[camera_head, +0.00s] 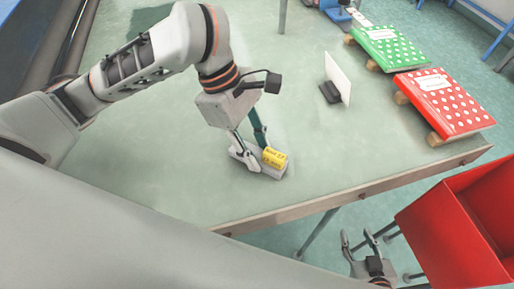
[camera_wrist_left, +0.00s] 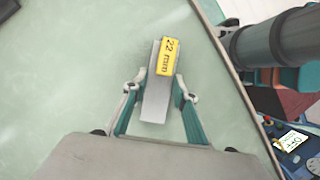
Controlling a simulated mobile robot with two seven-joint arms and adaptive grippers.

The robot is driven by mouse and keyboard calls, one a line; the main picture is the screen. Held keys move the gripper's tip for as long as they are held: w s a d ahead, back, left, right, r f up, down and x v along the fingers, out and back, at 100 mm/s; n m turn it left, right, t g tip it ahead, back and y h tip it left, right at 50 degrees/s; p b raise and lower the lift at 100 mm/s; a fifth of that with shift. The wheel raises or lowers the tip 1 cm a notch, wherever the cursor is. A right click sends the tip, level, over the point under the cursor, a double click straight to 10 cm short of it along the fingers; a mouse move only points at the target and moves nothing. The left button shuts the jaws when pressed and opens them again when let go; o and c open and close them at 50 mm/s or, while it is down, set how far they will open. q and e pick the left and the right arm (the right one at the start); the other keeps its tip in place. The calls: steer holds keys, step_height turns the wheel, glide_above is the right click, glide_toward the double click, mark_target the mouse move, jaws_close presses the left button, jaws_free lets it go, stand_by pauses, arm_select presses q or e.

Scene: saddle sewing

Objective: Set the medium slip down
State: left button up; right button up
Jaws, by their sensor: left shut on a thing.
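The medium slip is a grey metal block with a yellow label; the label reads 22 mm in the left wrist view. In the head view the slip (camera_head: 268,173) is at the table's front part, and it also shows in the left wrist view (camera_wrist_left: 155,105). My left gripper (camera_head: 252,150) is shut on the slip, its fingers on either side of the block in the left wrist view (camera_wrist_left: 159,90). The slip looks low at the tabletop; I cannot tell whether it touches. My right gripper (camera_head: 365,240) is apart from it, beyond the table's front edge, with its fingers spread and nothing between them.
The green table (camera_head: 330,135) is clear around the slip. A small white card in a dark stand (camera_head: 338,80) stands further back. A green dotted pack (camera_head: 392,48) and a red dotted pack (camera_head: 443,102) lie on wooden blocks at the right. A red bin (camera_head: 440,235) is at the lower right.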

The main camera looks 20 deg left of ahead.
arm_select(q)
steer(key=o, duration=1.2)
steer(key=p+v, duration=0.1)
steer(key=v, duration=1.1)
steer(key=shift+d+r, duration=0.1)
